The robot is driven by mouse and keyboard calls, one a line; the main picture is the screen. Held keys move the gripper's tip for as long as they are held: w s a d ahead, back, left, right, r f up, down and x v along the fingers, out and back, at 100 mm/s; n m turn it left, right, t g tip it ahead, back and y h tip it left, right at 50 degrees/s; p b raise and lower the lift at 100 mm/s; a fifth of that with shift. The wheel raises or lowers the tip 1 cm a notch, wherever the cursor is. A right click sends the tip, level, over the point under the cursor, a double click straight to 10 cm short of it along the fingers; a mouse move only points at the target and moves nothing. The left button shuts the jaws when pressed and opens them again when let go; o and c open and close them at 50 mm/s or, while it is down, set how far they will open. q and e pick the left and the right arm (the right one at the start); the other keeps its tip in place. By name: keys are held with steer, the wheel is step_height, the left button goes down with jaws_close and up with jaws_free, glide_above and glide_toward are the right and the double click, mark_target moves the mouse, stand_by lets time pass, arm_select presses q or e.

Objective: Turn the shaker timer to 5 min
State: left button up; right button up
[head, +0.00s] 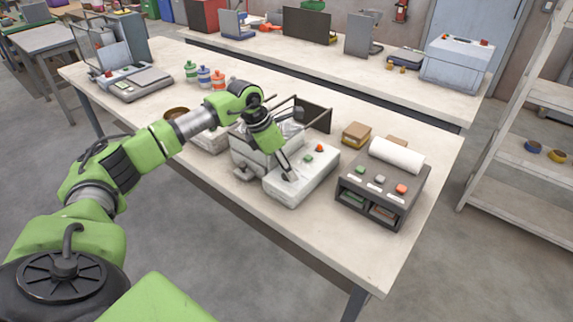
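A light grey control box (303,182) with a green button (308,157) and a red button (320,148) on its sloped top stands near the table's front edge. My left gripper (290,176) points down at the left part of this top, its fingertips at or just above the surface. A timer dial cannot be made out; the gripper may cover it. I cannot tell whether the fingers are open, shut or touching anything. My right gripper is not in view.
A grey open-topped machine (250,155) adjoins the box, partly behind my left arm. A dark unit (383,190) with coloured buttons and a white roll (397,155) stands to the right. Small brown boxes (356,134) sit behind. The tabletop's right end (440,165) is clear.

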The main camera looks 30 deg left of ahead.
arm_select(q)
steer(key=shift+w+f, duration=0.1)
steer(key=shift+f, duration=0.25)
steer(key=c, duration=1.1)
